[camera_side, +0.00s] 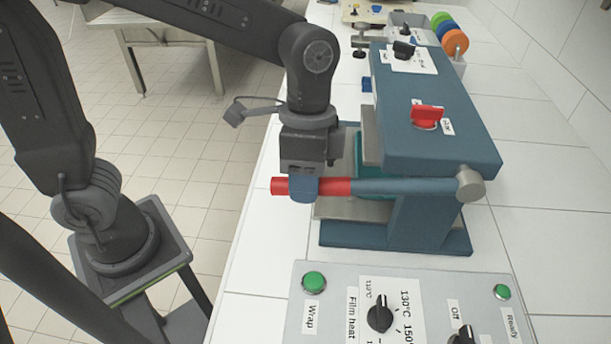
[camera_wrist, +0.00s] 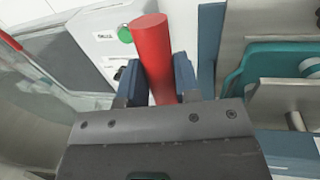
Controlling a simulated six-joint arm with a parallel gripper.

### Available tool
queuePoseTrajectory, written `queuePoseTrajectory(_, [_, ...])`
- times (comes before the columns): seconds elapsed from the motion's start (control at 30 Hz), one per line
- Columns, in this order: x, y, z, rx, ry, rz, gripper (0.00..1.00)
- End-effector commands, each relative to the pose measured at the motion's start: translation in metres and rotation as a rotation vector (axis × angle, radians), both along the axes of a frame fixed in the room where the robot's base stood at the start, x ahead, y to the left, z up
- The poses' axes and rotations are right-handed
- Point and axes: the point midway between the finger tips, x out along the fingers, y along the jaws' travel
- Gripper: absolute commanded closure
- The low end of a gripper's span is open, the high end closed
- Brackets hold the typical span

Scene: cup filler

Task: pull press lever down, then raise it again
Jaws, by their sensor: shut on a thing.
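The press lever is a blue bar with a red grip (camera_side: 336,187), pivoted on a grey hub (camera_side: 470,183) at the right side of the blue press (camera_side: 440,130). The lever lies about level in the side view, its red end pointing left. My gripper (camera_side: 305,187) is shut on the red grip near its end. In the wrist view the red grip (camera_wrist: 155,50) stands between the two blue fingers of my gripper (camera_wrist: 158,80).
A control panel (camera_side: 345,275) with a green Wrap button (camera_side: 314,282), dark knobs and a green Ready lamp (camera_side: 502,292) lies in front of the press. A red knob (camera_side: 427,115) sits on the press top. Coloured discs (camera_side: 447,30) stand behind.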

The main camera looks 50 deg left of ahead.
Motion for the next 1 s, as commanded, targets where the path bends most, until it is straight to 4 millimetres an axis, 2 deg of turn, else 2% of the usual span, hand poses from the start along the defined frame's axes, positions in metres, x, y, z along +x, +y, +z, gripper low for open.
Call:
queuePoseTrajectory(0.03, [0.0, 0.0, 0.0, -0.001, -0.001, 0.0, 0.8])
queuePoseTrajectory(0.23, [0.0, 0.0, 0.0, -0.001, -0.001, 0.0, 0.99])
queuePoseTrajectory(0.57, [0.001, -0.001, 0.007, 0.015, 0.018, -0.001, 1.0])
queuePoseTrajectory(1.0, [0.007, -0.007, 0.069, 0.217, 0.218, -0.004, 1.0])
